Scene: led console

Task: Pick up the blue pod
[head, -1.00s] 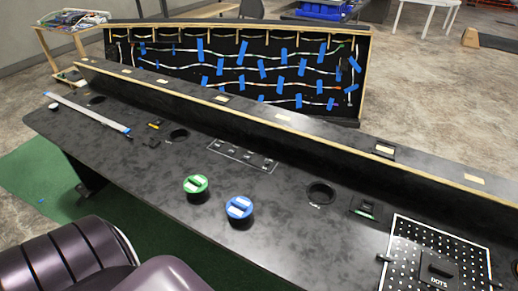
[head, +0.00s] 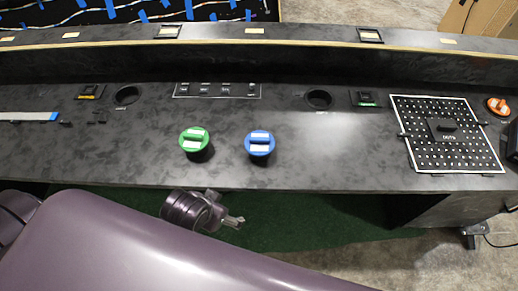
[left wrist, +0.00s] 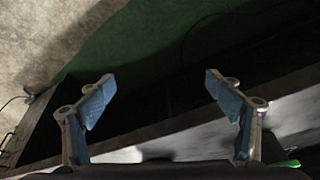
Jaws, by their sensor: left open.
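The blue pod (head: 260,144), a round black-sided pod with a blue top and a white-labelled handle bar, stands upright on the dark console counter. The similar green pod (head: 194,140) stands just left of it. My left gripper (head: 233,221) is in front of the counter's near edge, apart from the blue pod and nearer to me. In the left wrist view my left gripper (left wrist: 158,82) is open and empty, with blue-padded fingers spread wide over the dark edge and green floor. The blue pod cannot be made out there. My right gripper is not in view.
The counter (head: 330,160) is clear around the two pods. Round holes (head: 319,98) and (head: 127,95) open behind them. A perforated panel (head: 447,150) with a black block lies right, an orange-topped pod (head: 497,106) beyond it. A raised ledge (head: 260,68) runs along the back.

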